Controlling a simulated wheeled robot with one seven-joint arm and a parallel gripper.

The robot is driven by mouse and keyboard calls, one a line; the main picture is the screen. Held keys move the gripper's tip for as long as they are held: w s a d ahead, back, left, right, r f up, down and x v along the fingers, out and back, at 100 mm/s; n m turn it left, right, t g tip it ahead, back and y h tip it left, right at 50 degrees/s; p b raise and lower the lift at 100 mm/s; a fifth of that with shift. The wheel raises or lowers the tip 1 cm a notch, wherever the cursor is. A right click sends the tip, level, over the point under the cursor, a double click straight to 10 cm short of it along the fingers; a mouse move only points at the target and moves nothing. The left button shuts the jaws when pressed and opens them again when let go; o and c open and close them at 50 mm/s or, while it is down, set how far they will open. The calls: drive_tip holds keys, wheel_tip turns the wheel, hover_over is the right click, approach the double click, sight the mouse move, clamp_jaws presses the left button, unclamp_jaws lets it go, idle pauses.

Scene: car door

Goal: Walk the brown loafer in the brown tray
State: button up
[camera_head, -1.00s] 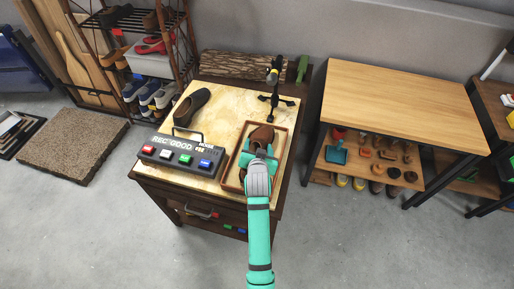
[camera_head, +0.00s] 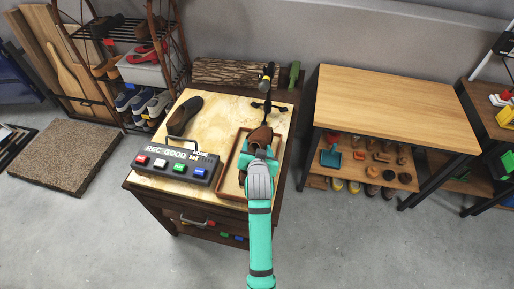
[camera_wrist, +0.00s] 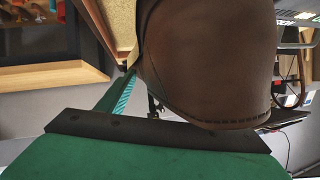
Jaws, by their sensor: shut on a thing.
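The brown loafer (camera_head: 260,136) is held in my gripper (camera_head: 259,157) over the brown tray (camera_head: 241,149), towards the tray's far right part. The tray is shallow, with a raised rim, and lies on the light wooden top of the small table. In the wrist view the brown leather of the loafer (camera_wrist: 205,60) fills much of the picture above the green finger (camera_wrist: 140,155). My gripper hides part of the loafer and of the tray. I cannot tell whether the sole touches the tray floor.
A dark shoe (camera_head: 185,114) and a grey button box (camera_head: 178,162) stand left of the tray. A black stand (camera_head: 268,102) is just behind it. A shoe rack (camera_head: 130,70) is at the back left, a wooden table (camera_head: 395,100) at the right.

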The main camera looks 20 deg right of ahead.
wheel_tip(320, 180, down, 6)
drive_tip(key=shift+r, duration=0.2)
idle(0.3)
drive_tip(key=shift+w+a+r, duration=0.25)
drive_tip(key=shift+a+r, duration=0.1)
drive_tip(key=shift+r, duration=0.6)
drive_tip(key=shift+w+a+r, duration=0.2)
drive_tip(key=shift+a+r, duration=0.2)
drive_tip(key=shift+r, duration=0.5)
drive_tip(key=shift+w+a+r, duration=0.25)
drive_tip(key=shift+a+r, duration=0.1)
drive_tip(key=shift+r, duration=0.6)
drive_tip(key=shift+d, duration=0.1)
drive_tip(key=shift+f, duration=2.75)
